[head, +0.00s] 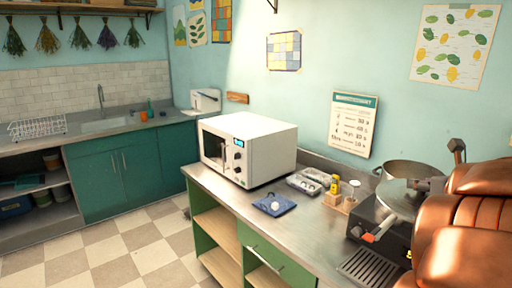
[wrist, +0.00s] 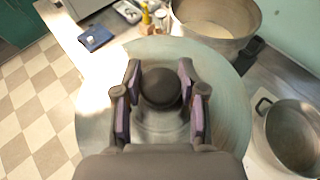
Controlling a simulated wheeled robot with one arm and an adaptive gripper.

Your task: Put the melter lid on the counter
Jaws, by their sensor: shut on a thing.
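The melter lid (wrist: 225,112) is a wide, pale, round disc with a dark round knob (wrist: 160,86). My gripper (wrist: 160,84) is closed around the knob, with a finger pad on each side of it. In the head view the lid (head: 396,203) is beside my orange-brown arm, with my gripper (head: 430,186) over it. A dark melter body (head: 366,222) with an orange lever is below the lid. I cannot tell whether the lid touches it. The metal counter (head: 222,187) runs left from there.
A large open metal pot (head: 408,170) stands behind the lid by the wall. Another pot (wrist: 295,138) is at the right in the wrist view. A blue cloth (head: 273,205), tray (head: 304,183), small bottles (head: 335,184) and white microwave (head: 262,148) occupy the counter. Its front strip has bare room.

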